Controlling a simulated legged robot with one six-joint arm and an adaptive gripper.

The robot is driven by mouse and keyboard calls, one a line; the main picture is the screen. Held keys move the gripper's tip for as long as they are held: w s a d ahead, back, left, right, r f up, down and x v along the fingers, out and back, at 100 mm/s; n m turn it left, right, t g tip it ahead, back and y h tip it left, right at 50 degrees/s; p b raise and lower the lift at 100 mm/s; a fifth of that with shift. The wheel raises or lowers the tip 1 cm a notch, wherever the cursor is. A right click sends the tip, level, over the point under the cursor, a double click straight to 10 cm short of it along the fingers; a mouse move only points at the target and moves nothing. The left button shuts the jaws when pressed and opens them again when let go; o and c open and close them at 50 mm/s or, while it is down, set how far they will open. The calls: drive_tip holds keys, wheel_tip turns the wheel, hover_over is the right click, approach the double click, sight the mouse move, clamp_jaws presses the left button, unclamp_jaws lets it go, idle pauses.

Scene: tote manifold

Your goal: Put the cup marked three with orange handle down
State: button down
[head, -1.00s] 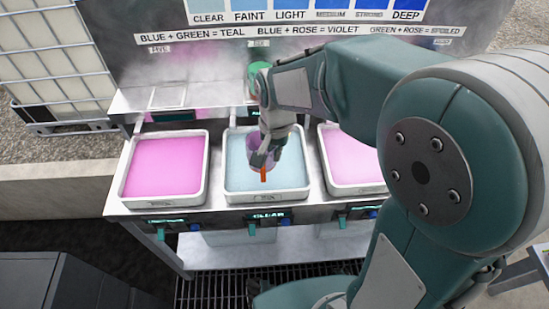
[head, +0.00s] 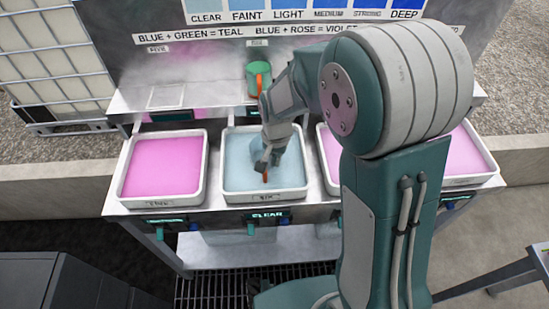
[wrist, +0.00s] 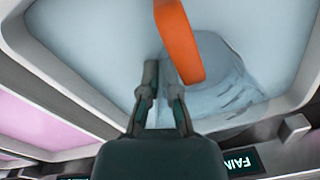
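A pale, see-through cup with an orange handle is over the middle, pale blue tray (head: 230,165). The handle (head: 265,177) shows in the head view below my gripper (head: 268,160). In the wrist view, the orange handle (wrist: 180,42) hangs in front of the cup's clear wall (wrist: 222,75).
A green cup (head: 253,76) with an orange handle stands on the back ledge. Pink trays lie left (head: 129,165) and right (head: 328,187) of the middle tray, another farther right (head: 481,179). An empty square outline (head: 167,96) marks the ledge. A wrist-view panel (wrist: 243,162) begins "FAIN".

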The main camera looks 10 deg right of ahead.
drive_tip(key=c, duration=0.8)
unclamp_jaws()
wheel_tip(320, 180, up, 11)
drive_tip(key=s+d+r+n+t, duration=0.2)
drive_tip(key=s+d+r, duration=0.3)
drive_tip(key=s, duration=0.4)
drive_tip(key=s+d+r+n+t, duration=0.2)
drive_tip(key=s+d+r+t, duration=0.1)
drive_tip(key=s, duration=0.6)
drive_tip(key=shift+s+d+r+n, duration=0.15)
drive_tip(key=shift+d+r+n, duration=0.25)
drive_tip(key=shift+d+r, duration=0.55)
